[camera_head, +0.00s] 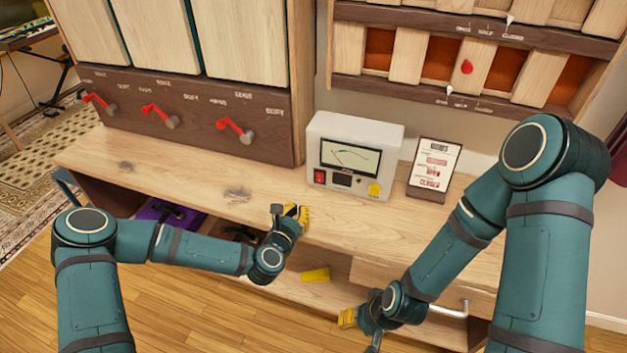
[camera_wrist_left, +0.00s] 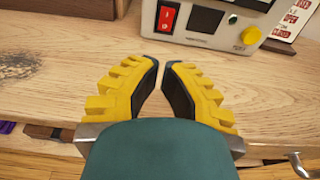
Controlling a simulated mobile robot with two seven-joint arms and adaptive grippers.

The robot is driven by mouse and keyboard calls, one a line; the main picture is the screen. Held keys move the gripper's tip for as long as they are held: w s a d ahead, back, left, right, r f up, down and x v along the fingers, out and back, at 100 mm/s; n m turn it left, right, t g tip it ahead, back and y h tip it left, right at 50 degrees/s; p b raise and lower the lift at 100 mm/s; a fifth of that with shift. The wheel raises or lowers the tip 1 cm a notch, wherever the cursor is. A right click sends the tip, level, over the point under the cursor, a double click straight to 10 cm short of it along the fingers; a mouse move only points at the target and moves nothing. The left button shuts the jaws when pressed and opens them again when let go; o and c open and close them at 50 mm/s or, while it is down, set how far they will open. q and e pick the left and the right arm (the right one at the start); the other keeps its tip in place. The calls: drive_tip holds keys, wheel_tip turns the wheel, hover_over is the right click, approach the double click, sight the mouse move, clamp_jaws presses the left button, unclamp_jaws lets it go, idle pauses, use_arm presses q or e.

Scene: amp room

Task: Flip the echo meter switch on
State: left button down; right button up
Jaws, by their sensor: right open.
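The echo meter is a white box (camera_head: 350,132) with a needle dial, standing on the wooden bench. Its red rocker switch (camera_head: 319,177) is at the lower left of its face, beside a small dark panel. The switch also shows in the left wrist view (camera_wrist_left: 168,17), with white marks on it; its position is hard to tell. My left gripper (camera_head: 296,213) is in front of and below the meter, apart from it. Its yellow fingers (camera_wrist_left: 162,64) point toward the meter, tips close together with a narrow empty gap. My right gripper (camera_head: 350,320) is open, low at the bench front, and partly hidden.
A yellow knob (camera_head: 375,190) is at the meter's right. A small sign (camera_head: 434,168) stands right of the meter. Red levers (camera_head: 235,130) line the dark panel at left. A yellow piece (camera_head: 316,274) shows on the lower shelf. The bench top (camera_head: 190,180) left of the meter is clear.

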sight(316, 176)
use_arm(q)
drive_tip(key=x, duration=0.4)
drive_tip(key=b+x, duration=0.1)
drive_tip(key=x, duration=0.3)
drive_tip(key=r+x, duration=0.1)
drive_tip(key=x, duration=0.3)
drive_tip(key=shift+w+d+f+b, duration=0.2)
drive_tip(key=shift+w+b, duration=0.1)
drive_tip(key=shift+w, duration=0.1)
drive_tip(key=shift+w+d+r, duration=0.15)
drive_tip(key=shift+w+d, duration=0.05)
drive_tip(key=shift+w, duration=0.35)
drive_tip(key=shift+w+b, duration=0.35)
drive_tip(key=shift+b, duration=0.55)
drive_tip(key=shift+w+d+r+p, duration=0.1)
drive_tip(key=shift+p, duration=0.2)
